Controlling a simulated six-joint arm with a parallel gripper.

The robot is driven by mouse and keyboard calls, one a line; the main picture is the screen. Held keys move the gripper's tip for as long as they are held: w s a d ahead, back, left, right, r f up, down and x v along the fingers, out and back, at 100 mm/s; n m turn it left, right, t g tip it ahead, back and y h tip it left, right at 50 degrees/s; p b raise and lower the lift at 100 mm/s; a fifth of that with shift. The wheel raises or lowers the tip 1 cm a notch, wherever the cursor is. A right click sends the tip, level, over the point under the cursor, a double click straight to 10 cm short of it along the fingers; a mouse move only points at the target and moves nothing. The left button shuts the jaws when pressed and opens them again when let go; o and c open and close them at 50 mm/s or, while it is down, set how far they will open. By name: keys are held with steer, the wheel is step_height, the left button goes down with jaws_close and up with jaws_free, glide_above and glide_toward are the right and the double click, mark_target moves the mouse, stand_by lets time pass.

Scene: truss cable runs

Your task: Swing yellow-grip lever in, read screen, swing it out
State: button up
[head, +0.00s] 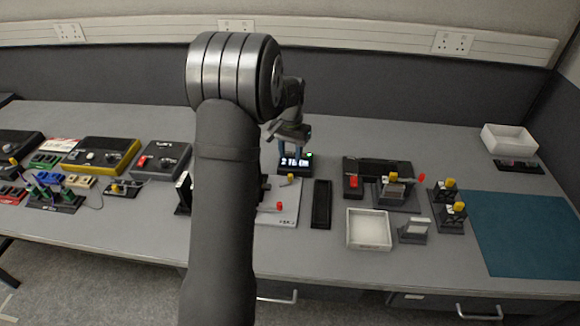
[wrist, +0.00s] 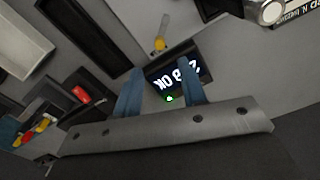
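A small dark screen box (head: 296,168) stands at mid-table with lit white characters. In the wrist view the screen (wrist: 178,75) is upside down and shows "OK", digits that are hard to read, and a green light. A lever with a yellow grip (wrist: 160,46) lies just beyond the screen, apart from my fingers; its yellow end also shows in the head view (head: 291,178), on a pale plate (head: 290,213). My gripper (wrist: 160,90) is open, its two blue fingers apart with nothing held between them. In the head view my gripper (head: 296,152) hangs over the screen box.
The pale plate also carries a red knob (head: 279,206). A black tray (head: 321,204) and white bin (head: 369,230) stand to the right. More yellow-topped fixtures (head: 450,184) stand farther right beside a teal mat (head: 525,232). My arm hides part of the table.

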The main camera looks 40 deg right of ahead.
step_height(320, 180, up, 9)
glide_above(290, 175)
steer(key=shift+f, duration=0.15)
steer(key=shift+f, duration=0.1)
step_height(290, 175, down, 17)
steer(key=shift+f, duration=0.15)
stand_by(0.7)
steer(key=shift+f, duration=0.25)
steer(key=shift+s+r+m, duration=0.1)
steer(key=shift+r+m, duration=0.15)
steer(key=shift+m, duration=0.25)
steer(key=m, duration=0.2)
steer(key=s+m, duration=0.1)
steer(key=m, duration=0.1)
steer(key=shift+s+a, duration=0.1)
steer(key=shift+a, duration=0.1)
stand_by(1.4)
stand_by(0.8)
steer(key=shift+o, duration=0.4)
stand_by(0.8)
